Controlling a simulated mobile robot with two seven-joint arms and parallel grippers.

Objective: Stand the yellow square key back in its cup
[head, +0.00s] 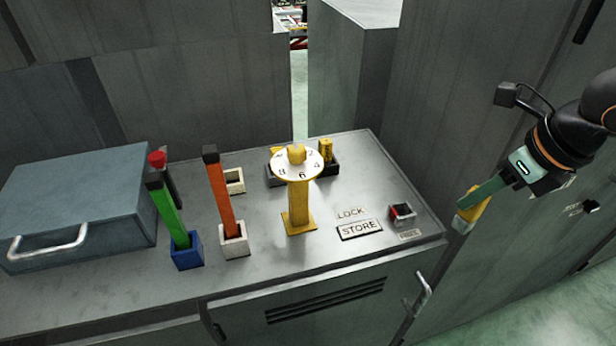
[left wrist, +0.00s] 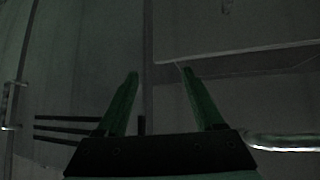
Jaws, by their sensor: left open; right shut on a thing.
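My right gripper (head: 477,196) is at the right in the head view, past the cabinet top's right edge. It is shut on a yellow key (head: 473,211), which hangs tilted below the fingers; its far end is hard to make out. A cream cup (head: 234,183) stands on the cabinet top behind the orange key and looks empty. Another yellow piece (head: 327,148) stands in a dark cup (head: 328,169) behind the dial. My left gripper (left wrist: 159,78) shows in the left wrist view, open and empty, facing grey panels.
A yellow dial stand (head: 299,200) with a numbered white disc is mid-top. A green key (head: 167,213) stands in a blue cup (head: 187,254), an orange key (head: 219,195) in a white cup (head: 234,242). A blue-grey case (head: 75,205) is left. A small dark-and-red cup (head: 402,215) is right.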

